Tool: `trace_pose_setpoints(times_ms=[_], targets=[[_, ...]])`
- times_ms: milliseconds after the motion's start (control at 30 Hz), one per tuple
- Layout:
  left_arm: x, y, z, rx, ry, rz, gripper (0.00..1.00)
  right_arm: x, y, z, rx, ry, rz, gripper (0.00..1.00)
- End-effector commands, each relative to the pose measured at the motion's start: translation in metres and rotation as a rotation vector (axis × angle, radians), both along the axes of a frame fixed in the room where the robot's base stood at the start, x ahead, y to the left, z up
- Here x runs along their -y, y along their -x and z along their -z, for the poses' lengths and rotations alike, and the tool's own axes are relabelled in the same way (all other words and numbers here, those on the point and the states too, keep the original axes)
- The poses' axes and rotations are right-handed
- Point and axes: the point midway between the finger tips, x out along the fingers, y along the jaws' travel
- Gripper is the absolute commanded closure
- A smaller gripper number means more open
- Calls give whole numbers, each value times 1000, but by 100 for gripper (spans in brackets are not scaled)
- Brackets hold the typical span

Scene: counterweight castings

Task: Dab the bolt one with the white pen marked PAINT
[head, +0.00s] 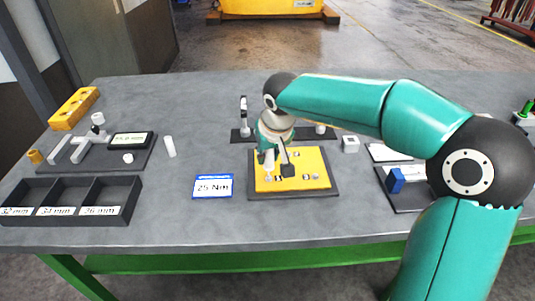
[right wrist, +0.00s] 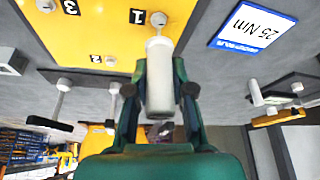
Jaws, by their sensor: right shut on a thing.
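My right gripper (right wrist: 152,90) is shut on a white pen (right wrist: 160,75), with no lettering readable on it. The pen's tip end points at a silver bolt (right wrist: 158,20) beside the printed 1 on the yellow casting (right wrist: 95,25). Tip and bolt overlap in the right wrist view, and I cannot tell whether they touch. In the head view the gripper (head: 277,165) is over the left part of the yellow casting (head: 310,160), partly hiding it. Another bolt (right wrist: 110,61) is beside the 2. My left gripper is not in view.
A blue-edged 25 Nm card (head: 212,187) lies left of the casting. A white cylinder (head: 169,147) stands farther left, near a dark tray with a display (head: 130,140). Labelled bins (head: 125,215) are at front left. A blue block (head: 395,181) is at right.

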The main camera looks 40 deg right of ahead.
Motion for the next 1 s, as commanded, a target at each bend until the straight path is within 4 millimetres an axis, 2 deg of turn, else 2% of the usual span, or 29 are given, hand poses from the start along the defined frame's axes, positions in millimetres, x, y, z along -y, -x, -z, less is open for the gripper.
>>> trace_pose_setpoints(times_ms=[1000], targets=[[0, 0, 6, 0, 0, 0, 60, 0, 0, 7, 0, 0, 0, 100]])
